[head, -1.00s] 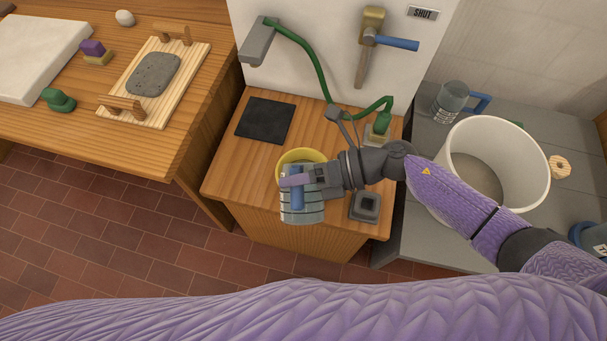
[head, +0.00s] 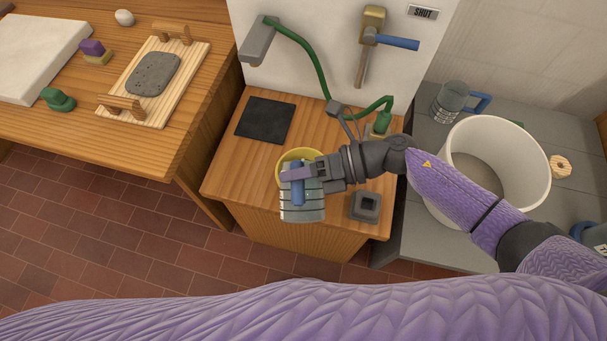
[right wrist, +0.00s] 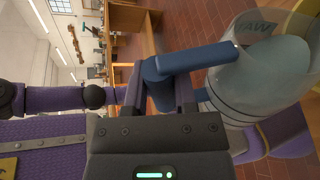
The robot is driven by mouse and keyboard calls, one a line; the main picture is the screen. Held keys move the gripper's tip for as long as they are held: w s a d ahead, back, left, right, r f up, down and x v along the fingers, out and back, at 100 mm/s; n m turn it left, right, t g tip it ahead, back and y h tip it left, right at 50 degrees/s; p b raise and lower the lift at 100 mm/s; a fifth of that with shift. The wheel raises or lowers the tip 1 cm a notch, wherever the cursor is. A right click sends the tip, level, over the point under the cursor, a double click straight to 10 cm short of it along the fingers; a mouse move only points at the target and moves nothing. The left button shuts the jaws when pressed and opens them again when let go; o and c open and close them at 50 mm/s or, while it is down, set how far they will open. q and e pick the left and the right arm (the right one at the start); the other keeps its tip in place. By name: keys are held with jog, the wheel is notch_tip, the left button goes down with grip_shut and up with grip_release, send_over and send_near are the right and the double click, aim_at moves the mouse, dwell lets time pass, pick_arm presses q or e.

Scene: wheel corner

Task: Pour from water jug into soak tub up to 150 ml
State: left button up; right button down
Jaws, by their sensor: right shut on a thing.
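The water jug (head: 303,210) is a clear grey, banded jug with a blue handle. My right gripper (head: 298,174) is shut on that handle and holds the jug tilted at the near side of the soak tub. The jug also shows in the right wrist view (right wrist: 262,85), with dark lettering near its rim. The soak tub (head: 284,164) is a round yellow tub on the wooden stand, partly hidden by my gripper and the jug. I cannot make out a stream or the tub's water level. My left gripper is out of view.
A dark square plate (head: 265,120) and a small grey block (head: 364,206) are on the stand. A green-armed fixture (head: 305,55) rises behind. At right, a second blue-handled jug (head: 452,101) and a large white bucket (head: 535,155) stand on a grey bench.

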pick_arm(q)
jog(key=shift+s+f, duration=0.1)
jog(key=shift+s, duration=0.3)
pick_arm(e)
jog(key=shift+w+d+r+m, duration=0.1)
jog(key=shift+w+r+m, duration=0.1)
jog(key=shift+w+m, duration=0.15)
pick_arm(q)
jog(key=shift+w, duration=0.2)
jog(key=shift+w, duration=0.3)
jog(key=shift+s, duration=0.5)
